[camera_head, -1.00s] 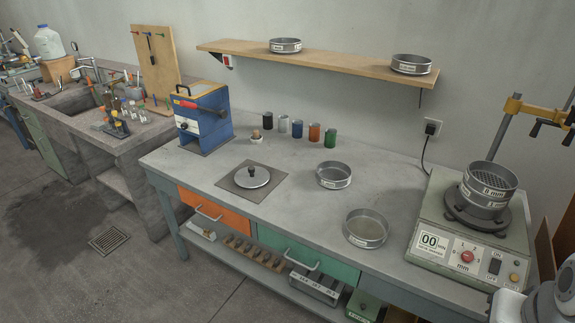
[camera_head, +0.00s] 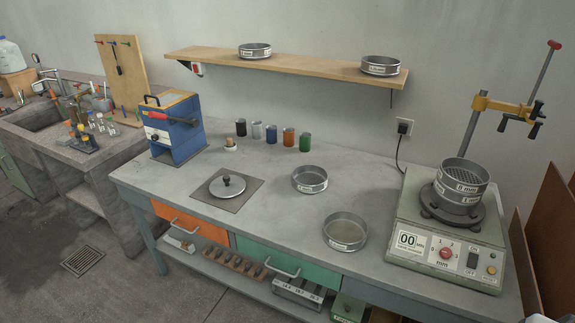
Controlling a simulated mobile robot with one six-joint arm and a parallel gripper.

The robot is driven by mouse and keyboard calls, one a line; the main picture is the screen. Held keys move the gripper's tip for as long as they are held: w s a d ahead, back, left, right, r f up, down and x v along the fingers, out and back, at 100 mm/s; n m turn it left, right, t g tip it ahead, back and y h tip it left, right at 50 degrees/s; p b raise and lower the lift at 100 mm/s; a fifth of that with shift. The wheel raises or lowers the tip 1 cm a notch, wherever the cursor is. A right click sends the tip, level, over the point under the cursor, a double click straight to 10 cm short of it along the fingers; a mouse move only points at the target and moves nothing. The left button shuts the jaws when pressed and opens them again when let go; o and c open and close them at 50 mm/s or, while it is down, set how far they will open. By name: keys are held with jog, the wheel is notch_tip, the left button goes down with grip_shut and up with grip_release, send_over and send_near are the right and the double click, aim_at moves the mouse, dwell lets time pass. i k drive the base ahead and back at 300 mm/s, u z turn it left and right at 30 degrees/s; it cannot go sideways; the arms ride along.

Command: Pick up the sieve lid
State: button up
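The sieve lid (camera_head: 227,187) is a round metal disc with a dark knob on top. It lies flat on a dark square mat (camera_head: 208,199) on the left half of the bench (camera_head: 282,230), near the front edge. Nothing covers it. My gripper is not in view.
Two loose sieves (camera_head: 309,179) (camera_head: 345,232) stand right of the lid. A shaker (camera_head: 432,237) with stacked sieves (camera_head: 461,181) is at the right end. A blue machine (camera_head: 174,128) and several coloured cups (camera_head: 272,133) stand behind. A shelf (camera_head: 300,68) hangs above.

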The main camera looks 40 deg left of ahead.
aim_at(226, 186)
jog(key=i, duration=0.85)
jog(key=u, duration=0.7)
